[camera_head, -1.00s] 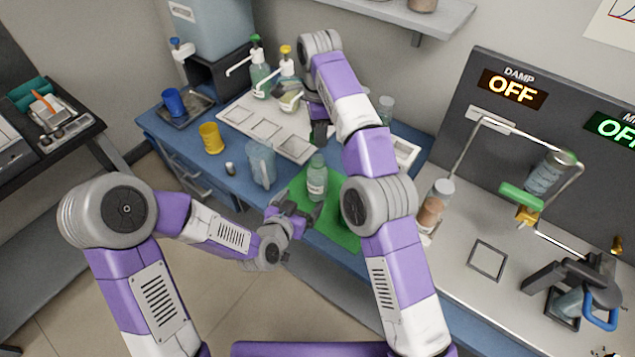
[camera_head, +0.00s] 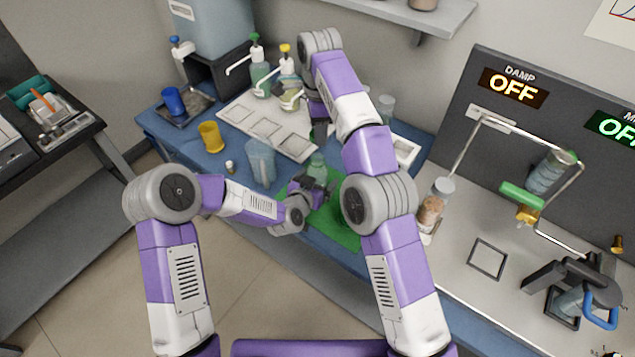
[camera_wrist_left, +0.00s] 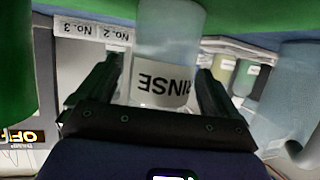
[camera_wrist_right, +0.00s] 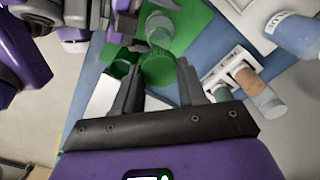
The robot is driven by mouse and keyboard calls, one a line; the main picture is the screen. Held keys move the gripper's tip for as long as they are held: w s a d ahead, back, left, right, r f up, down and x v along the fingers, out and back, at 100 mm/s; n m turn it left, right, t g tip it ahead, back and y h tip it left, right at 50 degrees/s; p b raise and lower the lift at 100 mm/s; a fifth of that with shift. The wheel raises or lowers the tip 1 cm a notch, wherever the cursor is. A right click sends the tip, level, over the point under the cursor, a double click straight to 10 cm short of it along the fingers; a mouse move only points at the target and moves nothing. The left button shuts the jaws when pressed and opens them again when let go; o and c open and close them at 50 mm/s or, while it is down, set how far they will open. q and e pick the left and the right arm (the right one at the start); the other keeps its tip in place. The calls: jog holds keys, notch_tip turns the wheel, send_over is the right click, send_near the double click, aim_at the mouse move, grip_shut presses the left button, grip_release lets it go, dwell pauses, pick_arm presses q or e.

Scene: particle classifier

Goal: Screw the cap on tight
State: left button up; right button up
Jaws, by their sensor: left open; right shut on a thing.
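The bottle (camera_head: 317,168) stands upright on the green mat (camera_head: 338,222); its label reads RINSE, upside down in the left wrist view (camera_wrist_left: 165,70). My left gripper (camera_head: 312,190) is open with its fingers (camera_wrist_left: 160,85) on either side of the bottle. My right gripper (camera_head: 320,130) is above the bottle in the head view. In the right wrist view its fingers (camera_wrist_right: 157,68) are shut on a round green cap (camera_wrist_right: 158,70), with the bottle (camera_wrist_right: 160,28) showing just beyond it. Whether cap and bottle touch, I cannot tell.
A clear jug (camera_head: 261,163) stands just left of the mat. Pump bottles (camera_head: 260,78) stand at the back, and a yellow cup (camera_head: 211,137) at the left. A jar with brown contents (camera_head: 432,208) stands right of my right arm.

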pick_arm(q)
jog(key=c, duration=1.5)
pick_arm(e)
send_over(318, 161)
jog(key=shift+f, duration=2.5)
jog(key=shift+f, duration=0.85)
jog(key=shift+f, duration=0.55)
